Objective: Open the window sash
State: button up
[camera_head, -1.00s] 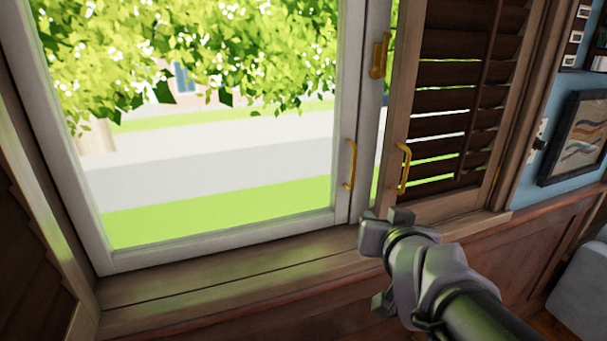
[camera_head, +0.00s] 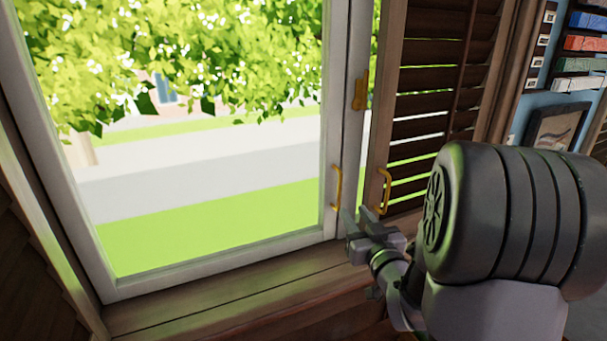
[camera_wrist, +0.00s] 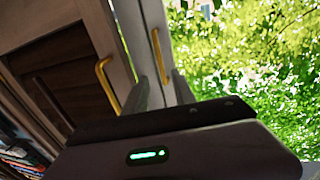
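The window sash (camera_head: 331,120) is a white frame around a large glass pane, standing at the left of the head view. Its curved gold handle (camera_head: 337,187) is on the sash's right side, near the bottom. In the wrist view the sash handle (camera_wrist: 160,57) appears ahead, in line with the gap between my fingers. My gripper (camera_head: 357,213) is open and empty, just below and right of the sash handle. Both fingers are spread in the wrist view (camera_wrist: 163,88). I see no clear contact with the handle.
A brown louvred shutter (camera_head: 431,105) stands to the right, with its own gold handle (camera_head: 384,190) close to my gripper. A gold latch (camera_head: 360,90) sits on the frame post. A wooden sill (camera_head: 220,300) runs below. Books (camera_head: 585,43) and a framed picture (camera_head: 555,128) are at the right.

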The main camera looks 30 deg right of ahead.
aim_at(340, 193)
jog(key=x, duration=1.1)
jog(key=shift+w+f, duration=0.15)
grip_shut()
dwell(0.8)
